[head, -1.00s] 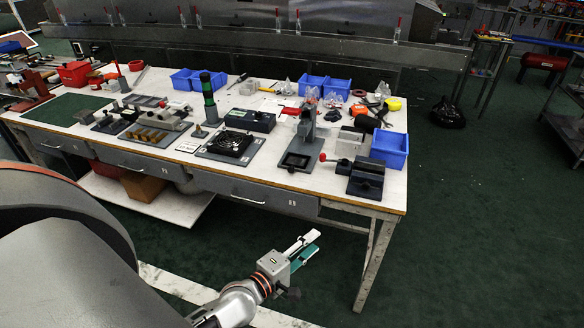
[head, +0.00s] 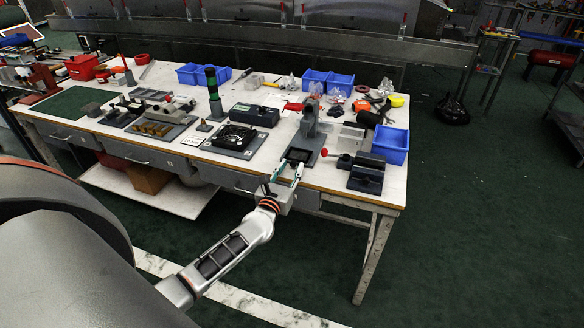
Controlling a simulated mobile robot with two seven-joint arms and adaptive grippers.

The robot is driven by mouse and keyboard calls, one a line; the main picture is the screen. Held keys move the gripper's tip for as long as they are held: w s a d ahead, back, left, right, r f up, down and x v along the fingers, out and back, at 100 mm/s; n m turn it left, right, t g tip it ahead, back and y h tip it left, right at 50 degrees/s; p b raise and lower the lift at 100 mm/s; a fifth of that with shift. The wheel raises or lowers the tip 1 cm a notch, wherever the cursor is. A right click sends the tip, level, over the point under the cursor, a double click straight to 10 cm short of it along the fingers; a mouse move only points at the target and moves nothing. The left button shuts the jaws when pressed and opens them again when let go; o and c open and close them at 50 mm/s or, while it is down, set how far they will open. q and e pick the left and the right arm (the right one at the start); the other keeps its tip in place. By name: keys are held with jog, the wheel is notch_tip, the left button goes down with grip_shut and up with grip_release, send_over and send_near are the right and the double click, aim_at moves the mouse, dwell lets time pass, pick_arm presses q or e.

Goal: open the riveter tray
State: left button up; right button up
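The riveter (head: 309,122) is a grey upright press on the right half of the workbench. Its dark tray (head: 299,155) sits low at the riveter's front, facing the bench's front edge. My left gripper (head: 288,168) is just in front of the tray, over the bench's front edge. Its teal finger is left and its white finger right, spread apart with nothing seen between them. The fingertips overlap the tray's near end in the picture; I cannot tell whether they touch it. My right gripper is not in view.
A dark vise (head: 366,180) with a red-knobbed lever stands right of the riveter. A fan unit (head: 235,138) stands to its left. A blue bin (head: 390,146) is at the bench's right end. Drawers (head: 236,182) lie under the worktop.

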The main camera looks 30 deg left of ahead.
pick_arm(q)
jog(key=shift+w+a, duration=0.15)
jog(key=shift+w, duration=0.5)
grip_shut()
jog(key=shift+s, duration=0.5)
grip_release()
jog(key=shift+s, duration=0.1)
